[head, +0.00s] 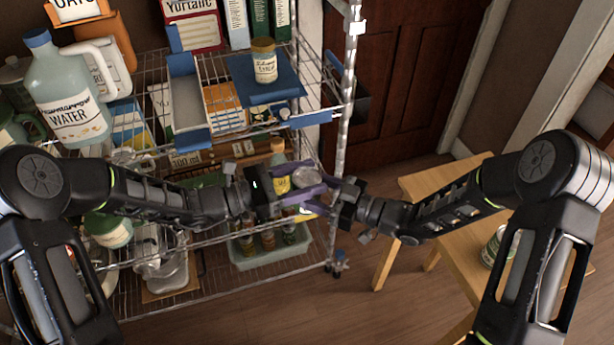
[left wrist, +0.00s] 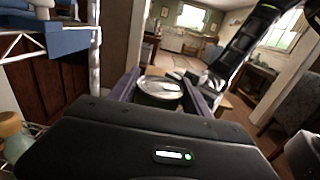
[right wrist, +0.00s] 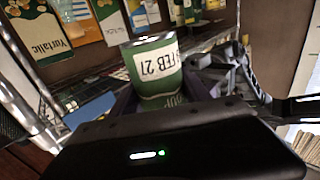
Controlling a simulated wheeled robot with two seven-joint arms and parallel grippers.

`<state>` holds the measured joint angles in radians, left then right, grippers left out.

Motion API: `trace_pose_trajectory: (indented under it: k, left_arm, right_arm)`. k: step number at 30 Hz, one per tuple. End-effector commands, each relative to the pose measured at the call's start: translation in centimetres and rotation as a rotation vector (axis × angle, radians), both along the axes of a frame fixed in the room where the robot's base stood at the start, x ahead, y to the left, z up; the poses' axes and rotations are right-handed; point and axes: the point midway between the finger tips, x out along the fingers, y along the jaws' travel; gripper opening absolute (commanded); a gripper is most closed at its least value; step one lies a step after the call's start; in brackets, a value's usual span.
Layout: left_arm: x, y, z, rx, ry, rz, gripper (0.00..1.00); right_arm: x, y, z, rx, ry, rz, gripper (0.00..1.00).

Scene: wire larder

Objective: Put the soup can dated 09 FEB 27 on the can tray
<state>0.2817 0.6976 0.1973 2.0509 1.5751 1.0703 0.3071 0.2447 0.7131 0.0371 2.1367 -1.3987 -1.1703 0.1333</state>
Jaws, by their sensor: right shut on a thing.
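A green soup can (head: 306,177) with a metal lid is held in the air between my two grippers, in front of the wire shelves. In the right wrist view the can (right wrist: 158,72) shows a white date label ending in "FEB 27"; the day is cut off at its edge. My right gripper (head: 326,190) is shut on the can. My left gripper (head: 300,192) is open, its purple fingers on either side of the can, whose lid (left wrist: 160,87) shows in the left wrist view. I cannot tell which tray is the can tray.
On the upper shelf a blue tray (head: 243,72) carries a labelled jar (head: 264,60), beside a long grey tray (head: 187,103) with blue ends. A pale green bin (head: 270,262) holds jars below. Another can (head: 492,250) stands on the wooden stool (head: 450,235) at right. A shelf post (head: 346,120) stands near my grippers.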

Motion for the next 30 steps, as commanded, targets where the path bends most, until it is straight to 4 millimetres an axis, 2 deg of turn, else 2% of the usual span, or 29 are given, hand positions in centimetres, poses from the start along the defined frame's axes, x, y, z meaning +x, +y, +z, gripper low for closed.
trace_pose_trajectory:
  k: [2,20,21,30]
  left_arm:
    - [0.0,0.01,0.02,0.0,0.0,0.0,0.49]
    - [0.01,0.03,0.02,0.0,0.0,0.001,0.0]
    - [0.02,0.01,0.11,-0.002,-0.002,0.0,0.0]
    - [0.02,0.0,0.1,-0.002,-0.002,0.0,0.0]
  right_arm:
    - [0.01,0.02,0.09,0.001,-0.002,0.0,0.0]
    - [0.01,0.02,0.08,0.001,-0.002,0.0,0.0]
    - [0.01,0.02,0.09,0.001,-0.002,0.0,0.56]
    - [0.0,0.01,0.05,0.001,0.0,0.0,0.8]
